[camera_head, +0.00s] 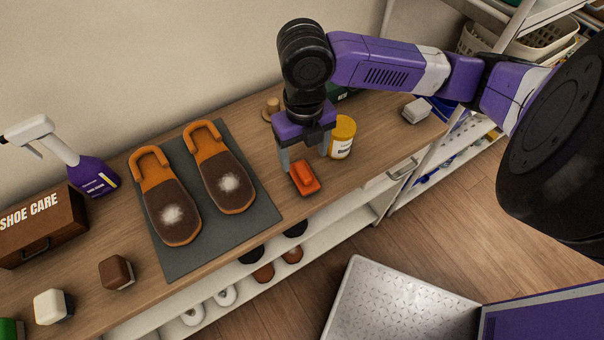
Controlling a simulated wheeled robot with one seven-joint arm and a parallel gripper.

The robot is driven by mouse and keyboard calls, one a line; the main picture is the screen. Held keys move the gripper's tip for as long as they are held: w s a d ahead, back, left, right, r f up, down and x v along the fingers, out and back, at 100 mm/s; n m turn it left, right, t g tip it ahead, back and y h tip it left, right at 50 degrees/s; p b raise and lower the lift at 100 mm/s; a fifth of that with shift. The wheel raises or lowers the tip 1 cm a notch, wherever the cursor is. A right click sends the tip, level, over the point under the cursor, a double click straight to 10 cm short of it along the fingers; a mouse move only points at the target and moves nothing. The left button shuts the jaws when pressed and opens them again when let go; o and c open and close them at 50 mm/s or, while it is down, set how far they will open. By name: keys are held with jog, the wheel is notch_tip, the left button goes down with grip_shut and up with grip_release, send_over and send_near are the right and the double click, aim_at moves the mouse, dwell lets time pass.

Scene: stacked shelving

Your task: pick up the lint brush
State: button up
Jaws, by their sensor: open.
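The orange object (306,180), which looks like the lint brush, lies on the wooden counter (340,186) near its front edge. My gripper (305,162) points down over it with its two grey fingers apart. The fingers are just behind and above the orange object in this view, one toward its left and one toward its right. Nothing is between them that I can see as held. Whether the fingertips touch the object or the counter I cannot tell.
A yellow-lidded jar (342,138) stands close beside the right finger. A grey mat (262,213) with two brown clogs (228,180) lies left. A spray bottle (92,174), shoe care box (42,228), brown block (115,272) and white block (50,306) are further left.

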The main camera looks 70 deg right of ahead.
aim_at(304, 170)
jog(key=shift+f+p, duration=0.55)
jog(key=shift+f, duration=3)
jog(key=c, duration=1.5)
jog(key=shift+r, duration=0.1)
notch_tip(304, 170, up, 20)
jog(key=shift+f, duration=0.1)
